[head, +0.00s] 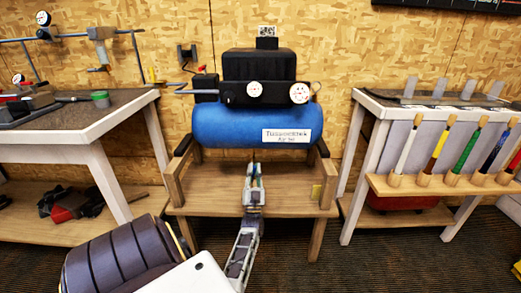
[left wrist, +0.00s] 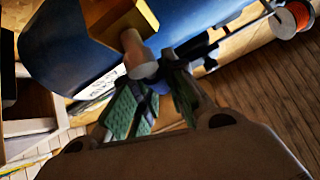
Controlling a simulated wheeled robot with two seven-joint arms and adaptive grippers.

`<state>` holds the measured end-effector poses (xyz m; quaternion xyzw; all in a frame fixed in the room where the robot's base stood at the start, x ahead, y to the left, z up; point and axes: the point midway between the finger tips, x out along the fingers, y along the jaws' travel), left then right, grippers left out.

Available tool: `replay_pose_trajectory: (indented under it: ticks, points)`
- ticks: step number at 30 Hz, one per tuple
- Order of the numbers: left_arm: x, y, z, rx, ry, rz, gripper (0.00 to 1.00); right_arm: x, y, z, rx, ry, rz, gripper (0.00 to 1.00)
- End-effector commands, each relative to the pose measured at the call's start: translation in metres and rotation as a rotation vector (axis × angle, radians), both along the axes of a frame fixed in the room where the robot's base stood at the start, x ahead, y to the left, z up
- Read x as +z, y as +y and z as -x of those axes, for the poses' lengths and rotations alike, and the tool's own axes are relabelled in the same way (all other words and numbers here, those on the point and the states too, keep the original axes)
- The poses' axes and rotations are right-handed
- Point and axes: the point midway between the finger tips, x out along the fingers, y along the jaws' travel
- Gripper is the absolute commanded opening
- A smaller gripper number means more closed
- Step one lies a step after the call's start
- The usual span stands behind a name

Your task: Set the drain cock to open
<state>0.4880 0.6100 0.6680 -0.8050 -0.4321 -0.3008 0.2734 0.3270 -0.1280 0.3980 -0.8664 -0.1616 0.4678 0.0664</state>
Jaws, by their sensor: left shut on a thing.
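The blue compressor tank (head: 250,122) lies on a wooden stand. My left gripper (head: 254,170) is under the middle of its belly, pointing up at it. In the left wrist view, a brass-coloured fitting (left wrist: 118,20) with a grey stem (left wrist: 138,54) stands out from the tank (left wrist: 60,50). The fingers of my left gripper (left wrist: 160,90), with green pads, are shut on the drain cock's small handle at the stem's end. The handle is mostly hidden between the fingers, so its angle is not clear. In the head view the cock is too small to tell apart. My right gripper is in neither view.
The wooden stand (head: 190,200) has side rails left and right of the tank. A workbench (head: 75,128) with gauges and tools is at left. A white-framed bench (head: 375,108) with a rack of coloured-handled tools is at right. Carpet floor (head: 300,260) is clear in front.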

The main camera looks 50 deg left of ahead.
Motion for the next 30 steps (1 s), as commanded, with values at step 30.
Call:
replay_pose_trajectory:
  ticks: [30]
  points:
    - [0.000,0.017,0.007,-0.001,-0.151,0.131,0.33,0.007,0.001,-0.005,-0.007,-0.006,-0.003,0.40]
